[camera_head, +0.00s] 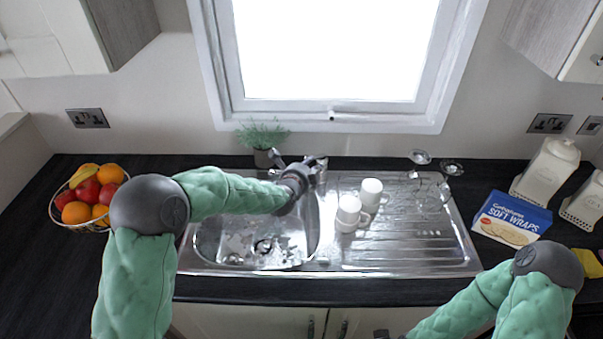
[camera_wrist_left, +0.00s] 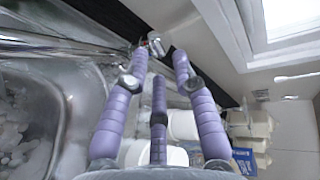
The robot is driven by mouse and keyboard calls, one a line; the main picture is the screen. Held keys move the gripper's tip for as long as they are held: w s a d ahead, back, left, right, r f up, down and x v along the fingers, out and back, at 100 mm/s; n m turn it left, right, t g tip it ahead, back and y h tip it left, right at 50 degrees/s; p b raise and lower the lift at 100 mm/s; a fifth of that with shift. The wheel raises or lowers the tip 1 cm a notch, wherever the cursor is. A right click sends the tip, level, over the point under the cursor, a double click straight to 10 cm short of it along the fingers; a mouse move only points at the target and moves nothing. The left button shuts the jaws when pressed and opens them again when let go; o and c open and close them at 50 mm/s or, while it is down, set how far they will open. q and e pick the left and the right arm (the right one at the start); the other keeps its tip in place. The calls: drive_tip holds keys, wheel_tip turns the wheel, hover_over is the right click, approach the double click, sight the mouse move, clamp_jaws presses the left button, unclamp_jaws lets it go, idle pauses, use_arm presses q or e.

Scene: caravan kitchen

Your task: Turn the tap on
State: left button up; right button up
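The chrome tap stands at the back edge of the steel sink, mostly hidden behind my left gripper (camera_head: 308,170) in the head view. In the left wrist view a small chrome part of the tap (camera_wrist_left: 155,42) shows just beyond the fingertips. My left gripper's purple fingers (camera_wrist_left: 160,52) are spread apart, with nothing clearly held between them. I cannot tell whether a finger touches the tap. My right arm is at the lower right of the head view, with only a dark bit of its gripper (camera_head: 382,334) at the bottom edge.
The sink basin (camera_head: 208,240) lies below my left forearm. White mugs (camera_head: 349,213) stand on the drainer (camera_head: 420,250), with clear glasses at its back. A potted plant (camera_head: 262,140) is behind the tap. A fruit basket (camera_head: 88,198) is left; a blue wraps box (camera_head: 512,218) is right.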

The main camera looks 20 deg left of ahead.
use_arm(q)
drive_tip(key=v, duration=0.6)
drive_tip(key=shift+s, duration=0.3)
